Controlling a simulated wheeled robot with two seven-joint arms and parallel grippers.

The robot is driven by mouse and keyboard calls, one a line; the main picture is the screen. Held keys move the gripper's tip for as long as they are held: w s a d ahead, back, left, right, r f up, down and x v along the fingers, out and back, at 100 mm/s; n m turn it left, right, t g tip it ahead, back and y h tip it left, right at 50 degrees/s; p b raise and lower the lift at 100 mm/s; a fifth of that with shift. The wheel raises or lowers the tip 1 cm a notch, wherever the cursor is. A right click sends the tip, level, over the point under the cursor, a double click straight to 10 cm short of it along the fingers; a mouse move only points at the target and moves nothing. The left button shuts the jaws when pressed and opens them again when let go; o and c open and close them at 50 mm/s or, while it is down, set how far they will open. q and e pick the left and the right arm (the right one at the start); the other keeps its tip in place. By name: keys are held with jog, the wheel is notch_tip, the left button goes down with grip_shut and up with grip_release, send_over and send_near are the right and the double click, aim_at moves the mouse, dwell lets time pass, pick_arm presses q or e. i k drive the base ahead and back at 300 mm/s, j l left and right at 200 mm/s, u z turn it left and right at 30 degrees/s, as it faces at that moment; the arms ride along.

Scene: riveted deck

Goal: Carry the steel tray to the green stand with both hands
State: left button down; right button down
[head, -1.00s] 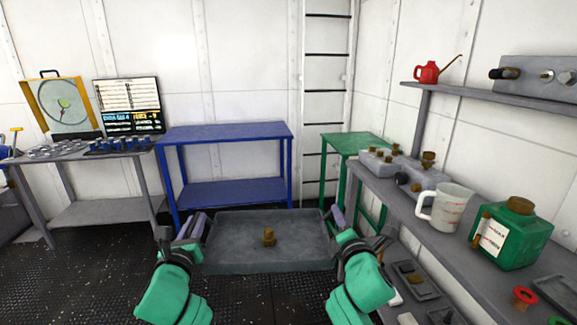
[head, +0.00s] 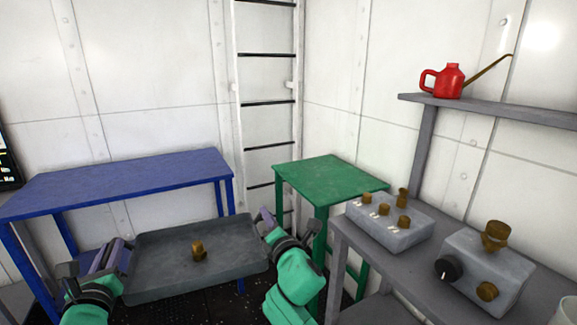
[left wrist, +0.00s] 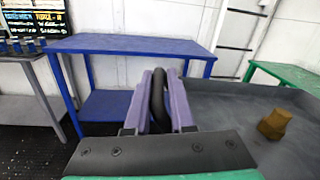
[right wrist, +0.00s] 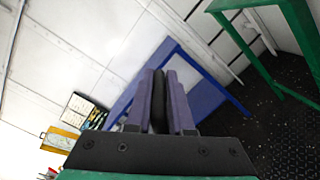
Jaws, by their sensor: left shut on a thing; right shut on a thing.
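The grey steel tray (head: 165,280) hangs between my two grippers, in front of the blue table and left of the green stand. A brass fitting (head: 198,250) stands on it near the middle, and it also shows in the left wrist view (left wrist: 274,124). My left gripper (head: 112,258) is shut on the tray's left handle (left wrist: 158,98). My right gripper (head: 268,222) is shut on the right handle (right wrist: 159,112). The green stand (head: 328,177) is in the corner, beyond and to the right of the tray. Its top is bare.
A blue table (head: 120,180) with a bare top stands behind the tray at left. At right a grey bench (head: 385,262) holds grey boxes with brass fittings (head: 390,222). A red oil can (head: 447,80) sits on the shelf above. A ladder (head: 268,100) is on the back wall.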

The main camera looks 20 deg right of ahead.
aim_at(323, 174)
jog(key=i, duration=1.9)
jog(key=i+z, duration=0.25)
jog(key=z, duration=0.15)
jog(key=i+j+z, duration=0.15)
jog(key=z, duration=0.25)
jog(key=i+j+z, duration=0.2)
jog(key=i+z, duration=0.2)
jog(key=z, duration=1.2)
